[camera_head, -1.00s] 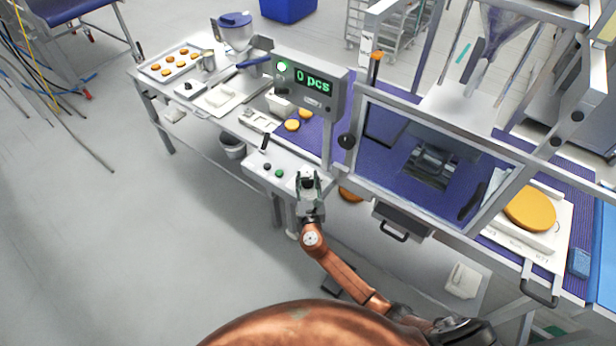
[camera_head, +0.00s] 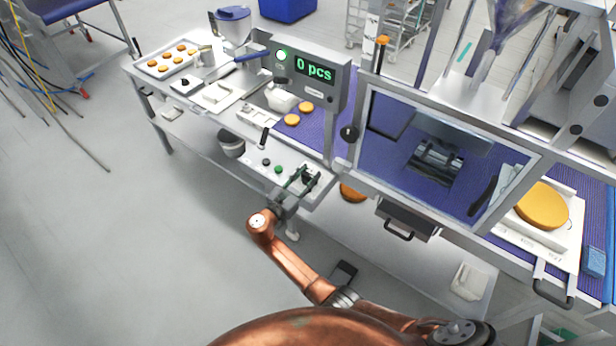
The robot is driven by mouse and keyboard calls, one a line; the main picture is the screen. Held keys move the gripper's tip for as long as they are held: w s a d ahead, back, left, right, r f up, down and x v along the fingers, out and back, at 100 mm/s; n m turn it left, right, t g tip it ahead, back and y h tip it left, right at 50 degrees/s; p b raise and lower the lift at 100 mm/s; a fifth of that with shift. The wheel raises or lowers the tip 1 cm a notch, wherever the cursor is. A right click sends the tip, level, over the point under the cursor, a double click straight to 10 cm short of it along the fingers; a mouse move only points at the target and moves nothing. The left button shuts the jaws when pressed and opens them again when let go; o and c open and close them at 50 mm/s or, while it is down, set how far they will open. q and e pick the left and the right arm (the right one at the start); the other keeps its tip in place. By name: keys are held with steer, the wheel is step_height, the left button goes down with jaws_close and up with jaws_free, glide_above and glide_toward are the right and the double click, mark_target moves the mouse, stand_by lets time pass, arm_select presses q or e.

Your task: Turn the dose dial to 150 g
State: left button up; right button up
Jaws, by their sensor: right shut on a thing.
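The dose dial sits at the right part of the grey control panel (camera_head: 253,151); it is a small dark knob (camera_head: 311,172), mostly hidden by my gripper. My right gripper (camera_head: 305,177) reaches it from the lower left and is shut on it. The dial's pointer and scale marks are too small and too covered to read. A display (camera_head: 315,70) above the table reads "0 pcs" in green. My left gripper is not in view.
On the same panel are a black-handled lever (camera_head: 263,138), a black button (camera_head: 266,161) and a green button (camera_head: 278,169). A framed guard (camera_head: 350,160) stands close on the right. Open floor lies to the left.

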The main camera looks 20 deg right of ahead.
mark_target(308, 175)
stand_by(0.5)
steer(key=o, duration=1.2)
steer(key=shift+c, duration=0.2)
steer(key=shift+r, duration=0.1)
step_height(308, 175, up, 10)
steer(key=shift+f, duration=0.1)
